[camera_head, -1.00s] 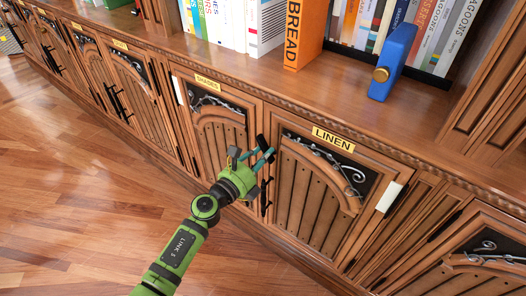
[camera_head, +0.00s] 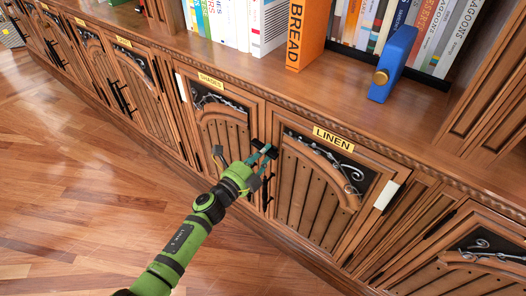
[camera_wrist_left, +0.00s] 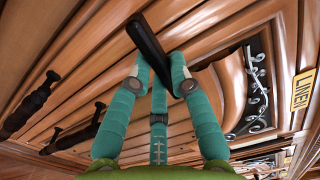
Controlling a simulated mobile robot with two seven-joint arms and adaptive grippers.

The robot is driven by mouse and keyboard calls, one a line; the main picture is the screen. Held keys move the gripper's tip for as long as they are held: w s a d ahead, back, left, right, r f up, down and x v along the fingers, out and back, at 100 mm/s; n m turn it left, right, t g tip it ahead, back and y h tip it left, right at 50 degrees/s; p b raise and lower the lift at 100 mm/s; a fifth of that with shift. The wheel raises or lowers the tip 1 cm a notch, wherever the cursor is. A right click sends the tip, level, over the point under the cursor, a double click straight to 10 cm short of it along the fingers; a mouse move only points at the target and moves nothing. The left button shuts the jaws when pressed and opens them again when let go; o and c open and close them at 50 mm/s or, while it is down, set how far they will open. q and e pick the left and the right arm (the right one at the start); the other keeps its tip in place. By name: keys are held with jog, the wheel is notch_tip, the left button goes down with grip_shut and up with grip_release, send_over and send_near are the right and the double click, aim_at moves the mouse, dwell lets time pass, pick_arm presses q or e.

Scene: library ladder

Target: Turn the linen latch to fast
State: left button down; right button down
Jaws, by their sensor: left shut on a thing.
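The linen cupboard door (camera_head: 310,185) carries a yellow LINEN label (camera_head: 333,139), which also shows on its side in the left wrist view (camera_wrist_left: 302,90). The black linen latch (camera_head: 257,144) is at the door's upper left edge and lies nearly crosswise, sloping down to the right in the head view. My left gripper (camera_head: 265,153) is shut on the latch. In the left wrist view the latch is a long black bar (camera_wrist_left: 148,42) between the teal fingertips, partly hidden by them. My right gripper is out of view.
A black pull handle (camera_head: 266,190) hangs just below the latch. The SHADES door (camera_head: 222,140) is to the left. A blue object (camera_head: 395,60) with a brass knob and an orange BREAD book (camera_head: 303,35) stand on the shelf above.

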pick_arm(q)
jog(key=shift+f+n, duration=0.1)
jog(key=shift+n, duration=0.8)
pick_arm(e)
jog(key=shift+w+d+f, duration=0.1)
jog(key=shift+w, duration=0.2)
pick_arm(q)
jog(key=c, duration=1.1)
grip_release()
jog(key=v, duration=1.2)
